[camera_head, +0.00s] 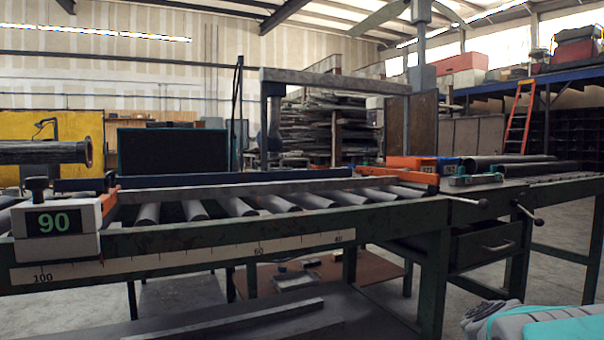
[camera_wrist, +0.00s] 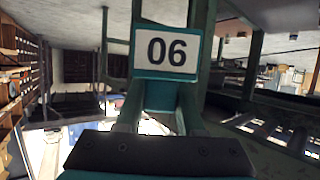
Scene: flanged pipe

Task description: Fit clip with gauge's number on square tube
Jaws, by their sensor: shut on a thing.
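A grey square tube (camera_head: 270,188) lies lengthwise across the rollers. In the wrist view my gripper (camera_wrist: 161,100) is shut on a teal clip (camera_wrist: 160,93) with a white number plate (camera_wrist: 167,53). The plate reads 06 in that picture, but the scene there is upside down; turned round, it reads 90. The clip is held clear of the square tube, which I cannot make out in the wrist view. The clip is not clearly seen in the head view.
A dark flanged pipe (camera_head: 45,152) juts in at the left. A scale strip (camera_head: 190,257) runs along the bench front. Small teal and grey parts (camera_head: 474,180) and an orange part (camera_head: 411,164) sit at the right. Handles (camera_head: 528,212) stick out in front. A bar lies on the lower shelf.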

